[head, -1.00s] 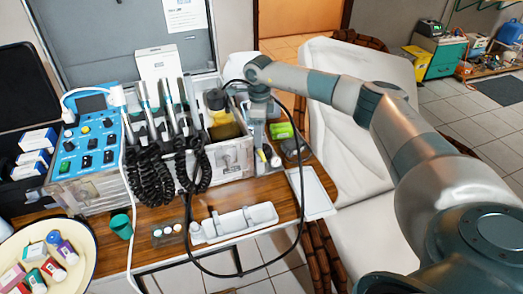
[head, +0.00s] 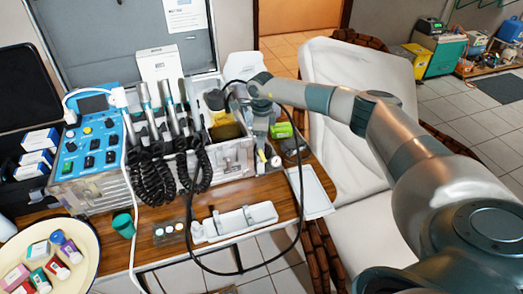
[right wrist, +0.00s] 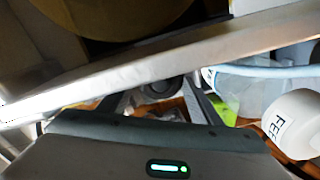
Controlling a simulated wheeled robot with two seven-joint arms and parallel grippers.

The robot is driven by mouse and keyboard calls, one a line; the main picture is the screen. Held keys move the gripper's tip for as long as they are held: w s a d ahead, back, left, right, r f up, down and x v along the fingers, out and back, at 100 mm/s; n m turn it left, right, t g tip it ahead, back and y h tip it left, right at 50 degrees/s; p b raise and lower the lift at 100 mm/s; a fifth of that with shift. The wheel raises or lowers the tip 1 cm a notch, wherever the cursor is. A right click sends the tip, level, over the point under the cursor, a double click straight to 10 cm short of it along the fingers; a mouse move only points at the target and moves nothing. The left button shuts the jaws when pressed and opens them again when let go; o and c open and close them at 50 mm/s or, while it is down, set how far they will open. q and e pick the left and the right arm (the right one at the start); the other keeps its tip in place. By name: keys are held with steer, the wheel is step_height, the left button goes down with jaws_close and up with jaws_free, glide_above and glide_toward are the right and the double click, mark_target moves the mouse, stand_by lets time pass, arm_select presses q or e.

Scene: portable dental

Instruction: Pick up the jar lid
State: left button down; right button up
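My right arm reaches in from the right in the head view, with its gripper (head: 261,125) pointing down just right of the metal case. In the right wrist view its two dark fingers (right wrist: 160,98) stand apart, with nothing visibly clamped between them. A dark round piece (right wrist: 180,88) shows beyond the fingers; I cannot tell whether it is the jar lid. A jar with yellow contents (head: 226,131) sits in the case's right compartment. A greyish round piece (head: 214,100), possibly a lid, shows above it. My left gripper is out of view.
The metal case rim (right wrist: 150,67) runs close above the gripper in the wrist view. A white bottle (right wrist: 291,125) is close on the right. A green box (head: 281,130) stands beside the gripper. A black cable (head: 300,205) loops over the table; a white tray (head: 312,192) lies at right.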

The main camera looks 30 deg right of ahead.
steer(key=shift+c, duration=1.3)
steer(key=shift+r, duration=0.1)
